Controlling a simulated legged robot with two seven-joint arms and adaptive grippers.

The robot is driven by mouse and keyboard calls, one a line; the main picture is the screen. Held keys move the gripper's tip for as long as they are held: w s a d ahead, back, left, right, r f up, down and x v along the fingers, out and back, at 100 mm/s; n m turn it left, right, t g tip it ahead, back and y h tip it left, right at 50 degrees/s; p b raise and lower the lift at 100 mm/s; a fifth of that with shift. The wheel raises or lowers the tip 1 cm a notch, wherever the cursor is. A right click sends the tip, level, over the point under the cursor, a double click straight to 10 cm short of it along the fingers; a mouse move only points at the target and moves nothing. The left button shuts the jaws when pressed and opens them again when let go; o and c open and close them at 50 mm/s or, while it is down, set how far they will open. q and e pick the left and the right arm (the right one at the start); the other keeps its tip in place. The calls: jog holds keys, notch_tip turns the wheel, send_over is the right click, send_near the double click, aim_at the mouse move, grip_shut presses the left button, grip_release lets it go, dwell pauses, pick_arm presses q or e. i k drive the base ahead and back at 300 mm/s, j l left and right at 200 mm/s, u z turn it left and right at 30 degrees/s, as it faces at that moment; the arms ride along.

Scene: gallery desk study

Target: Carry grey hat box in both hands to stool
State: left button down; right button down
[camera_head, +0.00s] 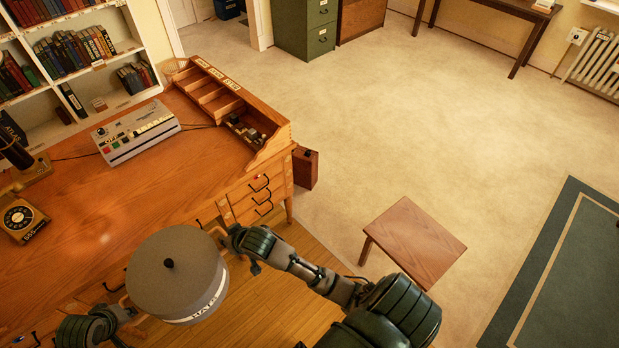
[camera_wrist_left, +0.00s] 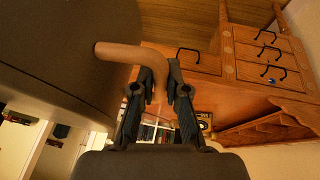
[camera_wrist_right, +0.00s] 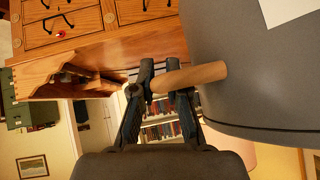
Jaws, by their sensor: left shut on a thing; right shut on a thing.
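The grey hat box (camera_head: 165,292) is a round drum with a dark knob on its lid and a white "HATS" label. In the head view it is in front of the desk, held up between my grippers. My left gripper (camera_head: 125,309) is shut on one tan handle (camera_wrist_left: 115,52), seen closely in the left wrist view. My right gripper (camera_head: 225,240) is shut on the opposite handle (camera_wrist_right: 208,72), seen in the right wrist view. The stool (camera_head: 415,240) has a bare brown wooden top and stands on the carpet to the right. The box's underside is hidden in the head view.
The wooden desk (camera_head: 90,220) fills the left, with a grey switch machine (camera_head: 137,132) and a telephone (camera_head: 22,220) on it. A brown case (camera_head: 306,168) stands beside the desk. Open carpet (camera_head: 420,120) lies beyond the stool; a dark green rug (camera_head: 575,290) is at right.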

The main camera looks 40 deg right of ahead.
aim_at(417, 239)
jog(key=i+l, duration=0.1)
jog(key=i, duration=0.2)
jog(key=i+l, duration=0.1)
jog(key=i, duration=0.2)
jog(key=i+z, duration=0.1)
jog(key=z, duration=0.35)
jog(key=i+z, duration=0.15)
jog(key=z, duration=2.65)
